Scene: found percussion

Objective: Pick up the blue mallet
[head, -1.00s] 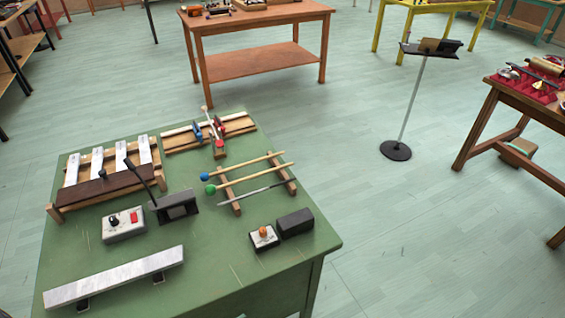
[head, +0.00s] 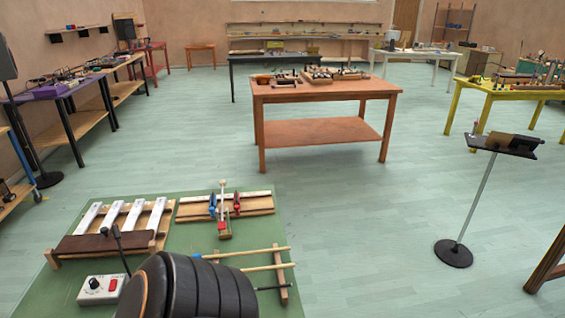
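The blue mallet (head: 245,252) lies across a small wooden rack (head: 279,277) on the green table. Its pale stick points right and its blue head is at the left, just above a dark rounded part of my own arm. A second pale mallet stick (head: 265,267) lies in front of it, its head end hidden behind that arm part. The tip of a dark rod (head: 275,288) shows nearer still. Neither of my gripper's fingers show in the head view.
The green table (head: 180,239) also holds a bar instrument (head: 105,243), a wooden board (head: 258,203) with blue and red pieces, and a white control box (head: 100,289). A black stand (head: 453,253) is at the right. Open floor separates the green table from an orange table (head: 325,91).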

